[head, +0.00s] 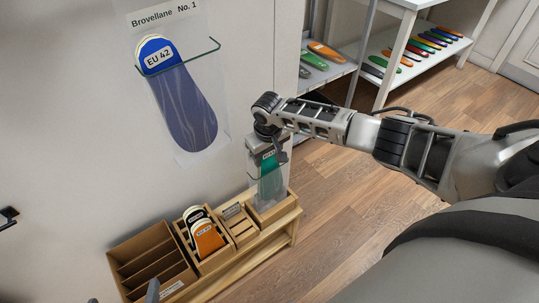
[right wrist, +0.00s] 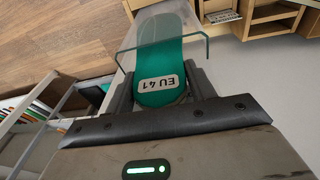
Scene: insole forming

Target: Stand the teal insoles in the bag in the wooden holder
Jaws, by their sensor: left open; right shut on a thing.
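The teal insoles (head: 270,178) are in a clear bag (head: 256,190), upright, with an EU 41 label that shows in the right wrist view, where the teal insole (right wrist: 160,58) lies between the fingers. My right gripper (head: 270,143) is shut on the bag's top. The bag's lower end is at the right-hand compartment of the wooden holder (head: 238,277); I cannot tell how deep it sits. My left gripper (head: 122,297) barely shows at the bottom edge of the head view, open, left of the holder's front.
Orange insoles (head: 208,238) stand in a middle compartment; the left box (head: 128,262) looks empty. A blue EU 42 insole (head: 185,105) hangs in a clear pouch on the wall. Shelves with coloured insoles (head: 420,45) stand behind. The wooden floor at right is clear.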

